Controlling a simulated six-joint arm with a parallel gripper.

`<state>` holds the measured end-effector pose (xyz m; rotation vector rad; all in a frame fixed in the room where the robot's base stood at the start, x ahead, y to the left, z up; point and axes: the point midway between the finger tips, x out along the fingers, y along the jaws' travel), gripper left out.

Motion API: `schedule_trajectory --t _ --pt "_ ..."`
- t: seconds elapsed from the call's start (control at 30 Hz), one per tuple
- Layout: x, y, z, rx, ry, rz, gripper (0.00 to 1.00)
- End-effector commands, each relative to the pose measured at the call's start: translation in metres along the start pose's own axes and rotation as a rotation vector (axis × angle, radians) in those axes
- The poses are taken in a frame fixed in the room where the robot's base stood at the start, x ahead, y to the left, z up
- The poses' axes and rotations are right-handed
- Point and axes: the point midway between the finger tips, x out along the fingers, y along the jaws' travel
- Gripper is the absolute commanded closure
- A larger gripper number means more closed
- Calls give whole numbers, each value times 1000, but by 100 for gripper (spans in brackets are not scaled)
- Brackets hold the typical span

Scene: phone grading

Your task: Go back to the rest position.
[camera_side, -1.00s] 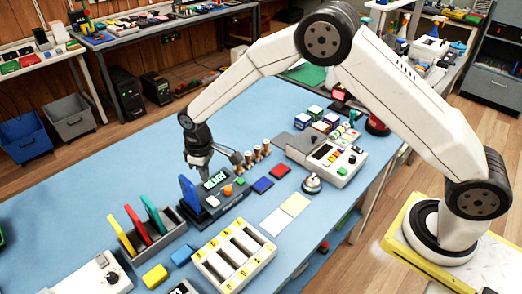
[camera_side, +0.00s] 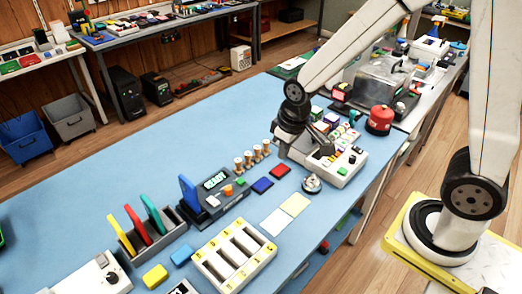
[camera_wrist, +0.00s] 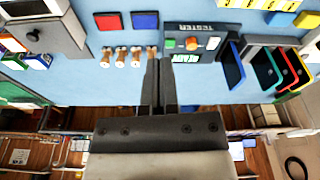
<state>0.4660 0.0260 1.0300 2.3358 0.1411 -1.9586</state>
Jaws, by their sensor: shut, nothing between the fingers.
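My gripper (camera_side: 283,153) is shut and empty, above the table by the left side of the white button panel (camera_side: 345,172). In the wrist view its fingers (camera_wrist: 158,60) are together with nothing between them. A blue phone (camera_side: 188,192) stands upright in the dark tester (camera_side: 222,200), whose screen reads READY. In the wrist view the tester (camera_wrist: 210,31) and blue phone (camera_wrist: 236,62) lie to the right of the fingers. A grey rack (camera_side: 172,228) holds yellow, red and green phones upright.
Several cork-coloured pegs (camera_side: 248,161) stand left of my gripper. Red and blue pads (camera_side: 262,185), a silver bell (camera_side: 312,183) and a white slotted tray (camera_side: 262,264) lie toward the front. The table's back left is clear.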

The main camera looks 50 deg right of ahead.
Motion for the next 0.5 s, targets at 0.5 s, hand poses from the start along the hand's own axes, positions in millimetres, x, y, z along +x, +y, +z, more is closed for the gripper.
schedule_trajectory --t 0.5 --pt "-17 17 76 130 57 17 100"
